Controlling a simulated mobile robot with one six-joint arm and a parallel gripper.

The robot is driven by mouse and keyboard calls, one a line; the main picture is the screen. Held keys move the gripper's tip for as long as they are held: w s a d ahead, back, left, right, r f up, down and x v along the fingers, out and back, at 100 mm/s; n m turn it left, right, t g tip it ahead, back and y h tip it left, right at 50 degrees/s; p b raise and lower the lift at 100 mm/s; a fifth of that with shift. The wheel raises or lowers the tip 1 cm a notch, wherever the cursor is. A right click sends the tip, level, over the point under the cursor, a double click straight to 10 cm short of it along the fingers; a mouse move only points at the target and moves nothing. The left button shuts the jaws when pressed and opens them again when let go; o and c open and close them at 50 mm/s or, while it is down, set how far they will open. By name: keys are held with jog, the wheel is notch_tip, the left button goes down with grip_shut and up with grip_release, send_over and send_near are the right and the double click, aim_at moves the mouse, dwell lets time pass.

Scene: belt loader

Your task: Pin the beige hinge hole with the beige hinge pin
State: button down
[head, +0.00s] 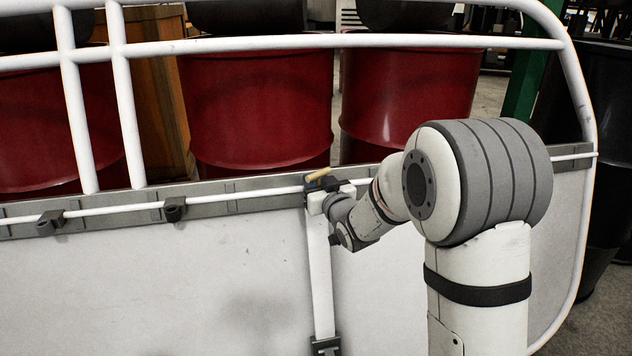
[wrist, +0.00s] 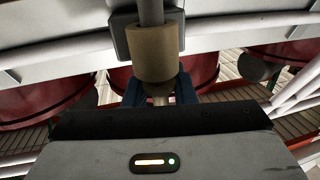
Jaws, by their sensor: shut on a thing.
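The beige hinge pin (head: 317,174) shows in the head view as a short tilted stick at the rail, just above my gripper (head: 318,187). In the wrist view the beige pin (wrist: 154,52) is a thick cylinder with a narrower neck below and a grey rod above. The blue fingers of my gripper (wrist: 160,92) are shut on its neck. The grey rod overlaps a dark grey bracket (wrist: 120,36) behind it. I cannot tell whether it touches or enters the bracket. The beige hinge hole cannot be made out.
A white rail (head: 250,192) with dark brackets (head: 175,207) runs along the top of a white panel (head: 150,280). White guard tubes (head: 230,44) cross above it. Red drums (head: 258,105) stand behind. My arm fills the right side; the panel's left front is clear.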

jog(key=shift+f+b, duration=0.65)
jog(key=shift+f, duration=0.1)
jog(key=c, duration=1.1)
grip_release()
jog(key=shift+p+v, duration=0.4)
jog(key=shift+v, duration=3.5)
